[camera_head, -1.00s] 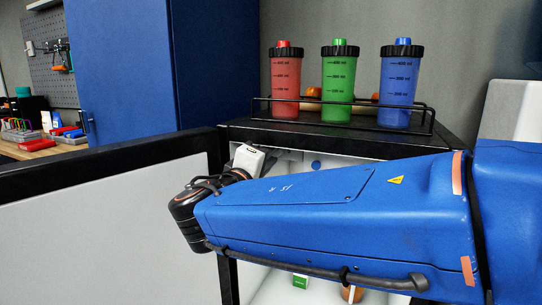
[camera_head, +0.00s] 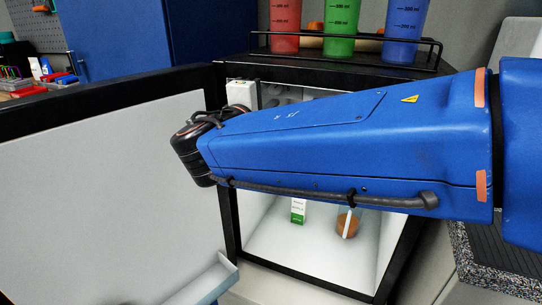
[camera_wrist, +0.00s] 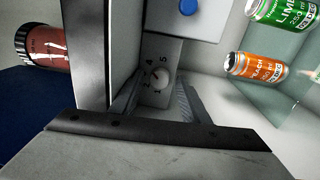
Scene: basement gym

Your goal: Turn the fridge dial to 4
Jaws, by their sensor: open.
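The fridge dial (camera_wrist: 158,78) is a small pale knob on a grey panel, with numerals around it, of which 4 and 5 are legible. A small reddish mark shows on it, but I cannot tell exactly which number it points to. My gripper (camera_wrist: 161,98) is open in the wrist view, one finger on each side of the dial's lower area, holding nothing. I cannot tell whether the fingers touch the knob. In the head view my blue arm reaches across the open fridge (camera_head: 232,225) and hides the gripper and dial.
The fridge door (camera_head: 110,180) stands open on the left. An orange can (camera_wrist: 250,66) and green can (camera_wrist: 284,12) are on the wrist view's right. Red, green and blue bottles (camera_head: 341,28) stand in a rack on top.

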